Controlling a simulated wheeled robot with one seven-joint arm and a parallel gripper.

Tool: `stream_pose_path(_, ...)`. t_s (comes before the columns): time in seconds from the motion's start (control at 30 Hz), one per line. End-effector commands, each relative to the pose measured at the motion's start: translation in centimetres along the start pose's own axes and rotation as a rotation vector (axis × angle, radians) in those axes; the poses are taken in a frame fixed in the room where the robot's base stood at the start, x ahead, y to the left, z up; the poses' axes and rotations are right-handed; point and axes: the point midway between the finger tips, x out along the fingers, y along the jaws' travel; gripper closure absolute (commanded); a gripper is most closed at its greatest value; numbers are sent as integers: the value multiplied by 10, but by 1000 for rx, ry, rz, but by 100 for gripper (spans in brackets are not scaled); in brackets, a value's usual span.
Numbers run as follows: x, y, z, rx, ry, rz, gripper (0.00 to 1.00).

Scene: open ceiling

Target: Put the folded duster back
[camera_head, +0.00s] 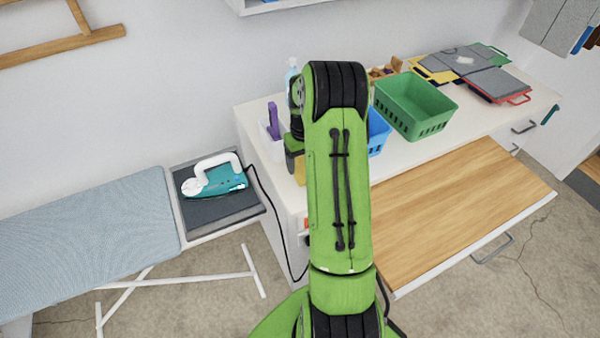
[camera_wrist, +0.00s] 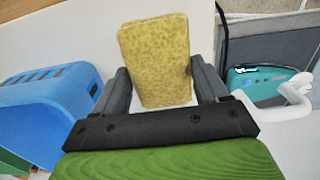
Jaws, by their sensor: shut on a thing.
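My gripper (camera_wrist: 161,84) is shut on a yellow, speckled, block-like thing, which I take for the folded duster (camera_wrist: 155,55). One finger lies along each side of it. In the head view only a small yellow part of the duster (camera_head: 300,173) shows, beside my arm, over the left end of the white counter (camera_head: 250,112). My arm hides most of my gripper and the duster there. I cannot tell whether the duster touches the counter.
A blue basket (camera_head: 378,132) and a green basket (camera_head: 415,104) stand right of my arm. A white holder (camera_head: 270,132) with a purple item is at the left. A teal iron (camera_head: 214,182) rests beside the ironing board (camera_head: 90,225). A wooden board (camera_head: 455,205) extends in front.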

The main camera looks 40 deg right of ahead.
Motion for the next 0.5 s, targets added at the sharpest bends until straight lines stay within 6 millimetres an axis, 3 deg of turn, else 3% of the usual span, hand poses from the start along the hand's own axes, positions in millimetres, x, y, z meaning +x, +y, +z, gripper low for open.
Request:
stream_pose_path(0.3,49,-1,0,-2,0,-1,55)
stream_pose_path(0.5,50,-1,-1,-2,3,0,55)
